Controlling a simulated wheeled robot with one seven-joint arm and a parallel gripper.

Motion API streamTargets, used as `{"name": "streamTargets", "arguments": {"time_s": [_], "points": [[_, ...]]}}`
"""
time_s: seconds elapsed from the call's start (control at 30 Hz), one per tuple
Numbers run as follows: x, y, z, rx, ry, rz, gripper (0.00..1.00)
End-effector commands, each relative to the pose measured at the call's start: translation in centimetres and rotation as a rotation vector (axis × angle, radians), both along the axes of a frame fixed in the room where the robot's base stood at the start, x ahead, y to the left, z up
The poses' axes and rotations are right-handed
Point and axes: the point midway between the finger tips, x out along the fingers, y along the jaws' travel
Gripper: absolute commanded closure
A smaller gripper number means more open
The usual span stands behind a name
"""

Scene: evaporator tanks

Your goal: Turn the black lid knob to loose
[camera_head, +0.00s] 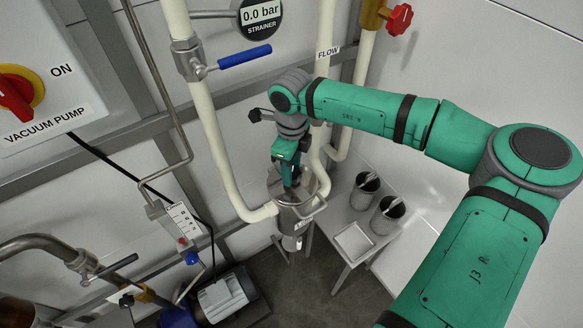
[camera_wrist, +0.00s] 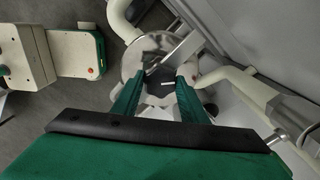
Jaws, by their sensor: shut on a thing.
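The strainer (camera_head: 291,211) is a steel pot with a round lid, low in the middle of the head view, with pipes joined to its sides. My gripper (camera_head: 290,178) points down onto the lid, its fingers at the middle. In the wrist view my gripper (camera_wrist: 158,84) has its two green fingers on either side of the black lid knob (camera_wrist: 159,88), shut on it. A small white mark shows on the knob. The shiny lid (camera_wrist: 150,52) spreads around it. In the head view the knob is hidden by the gripper.
A blue-handled valve (camera_head: 245,56) and a 0.0 bar strainer gauge (camera_head: 259,17) are above. A small table (camera_head: 353,243) with two dark baskets (camera_head: 387,214) stands right of the strainer. The vacuum pump switch (camera_head: 17,92) is at left. Pale pipes (camera_head: 216,150) run close by.

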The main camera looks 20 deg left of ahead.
Motion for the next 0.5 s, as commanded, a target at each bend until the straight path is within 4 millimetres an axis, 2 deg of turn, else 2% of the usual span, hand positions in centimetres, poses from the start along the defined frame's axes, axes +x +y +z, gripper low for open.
{"name": "streamTargets", "arguments": {"time_s": [0.5], "points": [[-0.05,-0.01,0.04,0.0,-0.001,0.465,0.83]]}}
